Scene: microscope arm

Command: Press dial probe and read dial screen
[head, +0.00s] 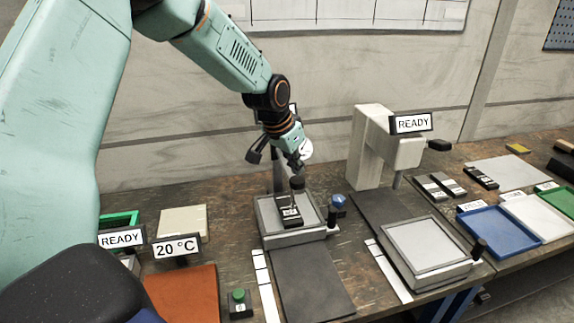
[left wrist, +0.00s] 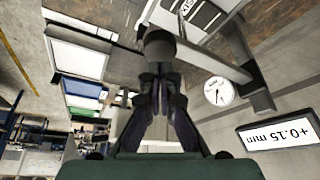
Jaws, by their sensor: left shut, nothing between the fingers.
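My left gripper (head: 296,167) is shut and empty, pointing down. In the left wrist view its closed fingertips (left wrist: 160,80) overlap a dark round knob (left wrist: 158,43). The black knob (head: 297,183) sits just below the fingers in the head view; I cannot tell whether they touch. The white round dial (head: 306,149) is partly hidden behind the gripper; its face with dark hands shows in the left wrist view (left wrist: 219,91). A dial screen (left wrist: 290,135), upside down in that view, reads +0.15 mm. A labelled dark block (head: 291,217) stands on the grey plate (head: 269,238) below.
A white column device (head: 369,150) with a READY sign (head: 411,123) stands to the right. Another grey plate (head: 425,245), a blue tray (head: 497,235) and a green button (head: 239,296) are on the bench. Another READY sign (head: 122,238) and a 20 °C sign (head: 177,246) stand at left.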

